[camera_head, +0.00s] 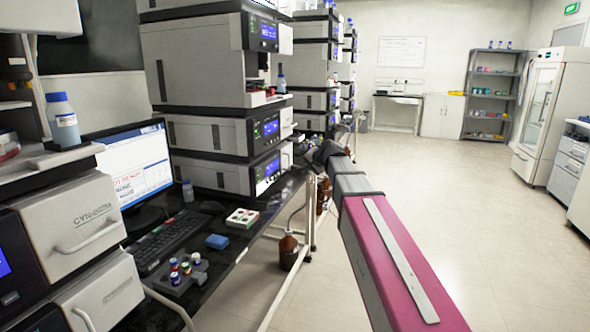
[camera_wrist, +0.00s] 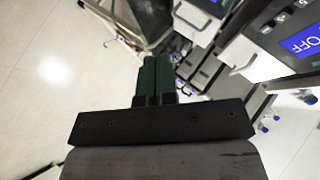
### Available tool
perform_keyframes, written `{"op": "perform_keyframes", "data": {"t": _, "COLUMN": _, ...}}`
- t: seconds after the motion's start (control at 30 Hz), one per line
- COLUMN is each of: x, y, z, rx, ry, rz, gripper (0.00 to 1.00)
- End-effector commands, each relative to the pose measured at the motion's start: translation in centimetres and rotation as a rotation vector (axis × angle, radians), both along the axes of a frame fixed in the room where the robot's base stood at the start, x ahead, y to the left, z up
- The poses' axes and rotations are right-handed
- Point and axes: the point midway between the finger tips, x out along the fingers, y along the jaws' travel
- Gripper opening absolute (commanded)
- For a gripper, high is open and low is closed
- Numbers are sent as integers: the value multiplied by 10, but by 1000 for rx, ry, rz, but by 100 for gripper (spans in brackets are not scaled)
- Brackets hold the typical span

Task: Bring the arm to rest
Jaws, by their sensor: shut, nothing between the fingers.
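My arm stretches forward in the head view, beside the right edge of the black bench (camera_head: 222,272). Its far end is dark and small near the instrument stacks, and my gripper's fingers cannot be made out there. In the wrist view my gripper (camera_wrist: 154,62) shows two green fingers side by side, shut together with nothing between them. Beyond the fingertips are a grey bench or cart and instrument fronts. Whether the fingers touch anything cannot be told.
Instrument stacks (camera_head: 195,52) stand left of my arm. The bench holds a monitor (camera_head: 137,165), keyboard (camera_head: 158,243), small white rack (camera_head: 242,217) and vial block (camera_head: 182,279). A brown bottle (camera_head: 288,252) stands below, left of my arm. Open floor (camera_head: 455,210) lies to the right.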

Motion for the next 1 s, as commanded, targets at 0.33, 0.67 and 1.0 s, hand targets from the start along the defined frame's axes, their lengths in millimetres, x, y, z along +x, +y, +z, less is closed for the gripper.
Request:
{"op": "perform_keyframes", "data": {"t": 0.33, "x": -101, "y": -51, "z": -170, "rx": -327, "ry": 240, "rz": 147, "gripper": 0}}
{"op": "perform_keyframes", "data": {"t": 0.67, "x": -220, "y": -100, "z": -288, "rx": -577, "ry": 493, "rz": 338, "gripper": 0}}
{"op": "perform_keyframes", "data": {"t": 1.0, "x": -307, "y": -132, "z": -345, "rx": -712, "ry": 673, "rz": 494, "gripper": 0}}
